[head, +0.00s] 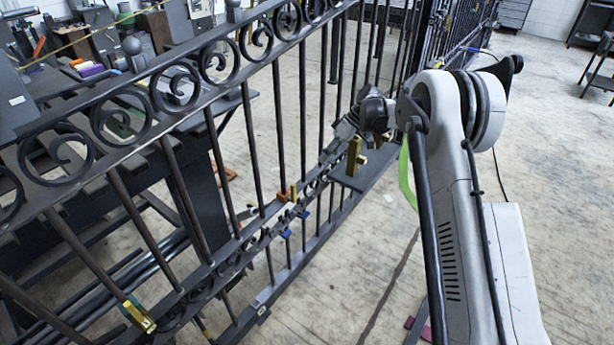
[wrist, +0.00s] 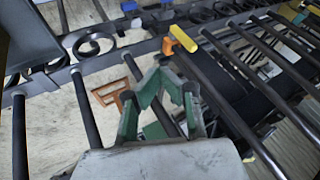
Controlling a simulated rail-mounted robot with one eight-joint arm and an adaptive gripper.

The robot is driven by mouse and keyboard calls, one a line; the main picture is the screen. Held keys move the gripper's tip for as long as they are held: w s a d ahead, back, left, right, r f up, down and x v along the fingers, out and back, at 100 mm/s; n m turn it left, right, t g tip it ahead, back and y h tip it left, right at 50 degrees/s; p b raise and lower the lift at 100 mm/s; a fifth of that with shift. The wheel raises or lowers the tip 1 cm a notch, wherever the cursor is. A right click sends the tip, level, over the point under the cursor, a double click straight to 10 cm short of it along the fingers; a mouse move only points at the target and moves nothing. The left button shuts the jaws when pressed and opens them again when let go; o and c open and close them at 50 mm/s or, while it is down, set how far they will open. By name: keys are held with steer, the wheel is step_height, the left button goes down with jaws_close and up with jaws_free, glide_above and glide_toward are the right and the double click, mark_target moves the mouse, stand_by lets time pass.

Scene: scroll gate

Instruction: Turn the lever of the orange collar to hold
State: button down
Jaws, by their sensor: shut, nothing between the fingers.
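The orange collar (head: 287,193) sits around an upright bar of the dark scroll gate, at the lower scroll band, in the middle of the head view. In the wrist view the orange collar (wrist: 182,39) is beyond my fingers, up and slightly right, with a yellow part (wrist: 168,46) beside it that looks like its lever. My gripper (wrist: 162,70) is shut and empty, its green fingers apart from the collar in the picture. In the head view my gripper (head: 328,157) is small, above and right of the collar. The collar's marks are too small to read.
Blue collars (head: 287,233) sit close by on neighbouring bars. A yellow collar (head: 138,318) is at the lower left, and a brass block (head: 356,157) stands near my wrist. Gate bars (head: 278,130) stand close together. An orange frame (wrist: 112,96) lies beyond the gate.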

mark_target(294, 194)
steer(key=s+a+f+b, duration=0.4)
steer(key=a+f, duration=0.3)
steer(key=a, duration=0.1)
steer(key=shift+s+f, duration=0.3)
steer(key=shift+s, duration=0.1)
steer(key=shift+d+r, duration=0.1)
steer(key=shift+d, duration=0.05)
